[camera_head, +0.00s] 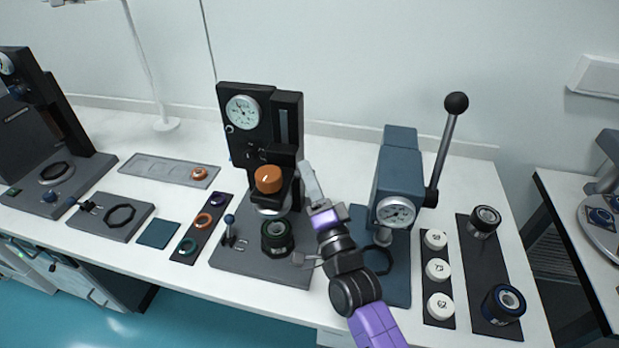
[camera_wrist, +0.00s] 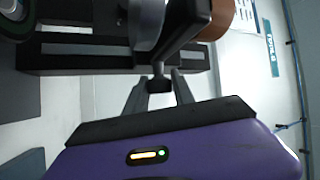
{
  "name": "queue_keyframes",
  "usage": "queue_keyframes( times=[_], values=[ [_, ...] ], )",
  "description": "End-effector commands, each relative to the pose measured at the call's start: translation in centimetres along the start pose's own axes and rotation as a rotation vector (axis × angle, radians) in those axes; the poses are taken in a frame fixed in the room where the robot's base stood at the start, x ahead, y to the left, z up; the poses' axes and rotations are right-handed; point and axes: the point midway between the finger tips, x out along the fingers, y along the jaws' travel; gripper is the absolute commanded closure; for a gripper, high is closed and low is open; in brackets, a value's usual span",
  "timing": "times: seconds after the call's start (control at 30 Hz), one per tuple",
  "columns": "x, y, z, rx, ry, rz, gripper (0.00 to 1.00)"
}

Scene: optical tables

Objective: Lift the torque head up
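The torque head (camera_head: 277,185) is a black carriage with an orange knob (camera_head: 268,178) on a dark upright stand (camera_head: 237,140) with a round dial. It hangs above a black ring-shaped part with a green band (camera_head: 277,240) on the stand's base. My gripper (camera_head: 311,182) is at the head's right side. In the wrist view, a black arm of the head ends in a small block (camera_wrist: 159,85) between the two fingertips (camera_wrist: 160,82). The fingers are apart, with the block nearly filling the gap. I cannot tell whether they press on it.
A blue-grey lever press (camera_head: 397,170) stands close to the right of my arm, its lever raised. White numbered caps (camera_head: 437,270) and dark cylinders lie further right. Coloured rings on a strip (camera_head: 204,225) and a grey tray (camera_head: 170,170) lie left.

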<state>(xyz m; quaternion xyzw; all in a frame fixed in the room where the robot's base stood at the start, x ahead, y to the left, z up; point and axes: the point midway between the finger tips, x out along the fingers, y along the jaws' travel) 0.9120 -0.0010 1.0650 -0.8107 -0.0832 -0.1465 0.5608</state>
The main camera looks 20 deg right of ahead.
Motion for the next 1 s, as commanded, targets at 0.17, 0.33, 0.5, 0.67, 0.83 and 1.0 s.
queue_keyframes(
  times=[0.17, 0.33, 0.5, 0.67, 0.83, 1.0],
  values=[
    [-0.1, 0.2, 0.0, -0.001, 0.0, 0.003, 0.48],
    [-0.1, 0.2, 0.0, 0.0, -0.001, 0.003, 0.48],
    [-0.7, 0.3, 0.1, 0.0, -0.002, 0.004, 0.48],
    [-3.1, 0.4, 0.1, 0.001, -0.002, 0.005, 0.48],
    [-5.9, 0.4, 0.1, -0.001, -0.001, 0.004, 0.48],
    [-7.5, 0.3, 0.0, 0.0, 0.0, 0.003, 0.48]
  ],
)
